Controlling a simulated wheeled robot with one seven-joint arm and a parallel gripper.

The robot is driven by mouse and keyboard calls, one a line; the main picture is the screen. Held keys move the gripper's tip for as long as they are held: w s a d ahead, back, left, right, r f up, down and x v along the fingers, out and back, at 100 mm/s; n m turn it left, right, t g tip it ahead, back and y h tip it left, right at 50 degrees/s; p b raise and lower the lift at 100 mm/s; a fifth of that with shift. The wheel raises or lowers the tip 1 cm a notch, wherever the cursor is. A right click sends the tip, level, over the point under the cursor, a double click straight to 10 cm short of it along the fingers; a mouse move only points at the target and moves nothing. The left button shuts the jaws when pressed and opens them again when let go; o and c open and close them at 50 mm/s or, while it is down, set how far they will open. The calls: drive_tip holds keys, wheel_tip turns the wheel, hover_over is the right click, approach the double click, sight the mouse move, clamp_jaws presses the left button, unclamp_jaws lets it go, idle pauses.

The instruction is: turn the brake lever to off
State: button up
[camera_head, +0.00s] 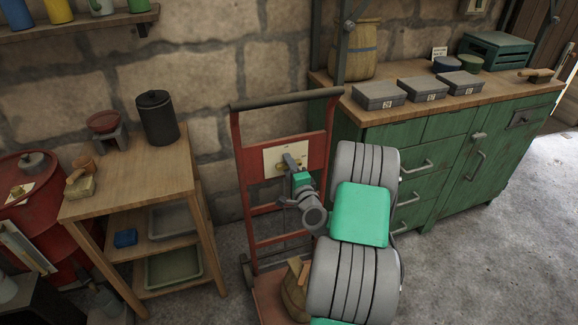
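A red hand truck (241,185) with a dark top handle stands against the stone wall, in the middle of the view. It carries a cream plate (271,160) on its upper back panel. A small grey piece (290,161) shows in front of the plate's right part; I cannot tell whether it is the brake lever or part of my gripper. My gripper (298,176) is at the plate's lower right, pointing away from the camera. My own wrist and arm hide its fingers, so its opening and any contact are unclear.
A wooden table (140,172) with a dark canister (157,117) and a scale (107,130) stands left. A green cabinet (475,165) with grey boxes (379,95) on top stands right. A sack (294,290) lies on the truck's base. Open floor (490,270) lies at right.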

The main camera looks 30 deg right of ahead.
clamp_jaws()
idle(0.3)
drive_tip(key=shift+f+n+b, duration=0.1)
drive_tip(key=shift+n+b, duration=0.2)
drive_tip(key=shift+b, duration=0.05)
drive_tip(key=n+b, duration=0.2)
drive_tip(key=b, duration=0.1)
drive_tip(key=n+b, duration=0.1)
drive_tip(key=n, duration=0.1)
drive_tip(key=shift+f+b, duration=0.25)
drive_tip(key=shift+b, duration=0.1)
drive_tip(key=n+b, duration=0.5)
drive_tip(key=b, duration=0.1)
drive_tip(key=shift+f+n+b, duration=0.15)
drive_tip(key=shift+n+b, duration=0.15)
drive_tip(key=n+b, duration=0.4)
drive_tip(key=b, duration=0.2)
drive_tip(key=shift+s+d, duration=0.1)
drive_tip(key=n+b, duration=0.3)
drive_tip(key=b, duration=0.2)
drive_tip(key=shift+n, duration=0.4)
drive_tip(key=shift+r, duration=0.25)
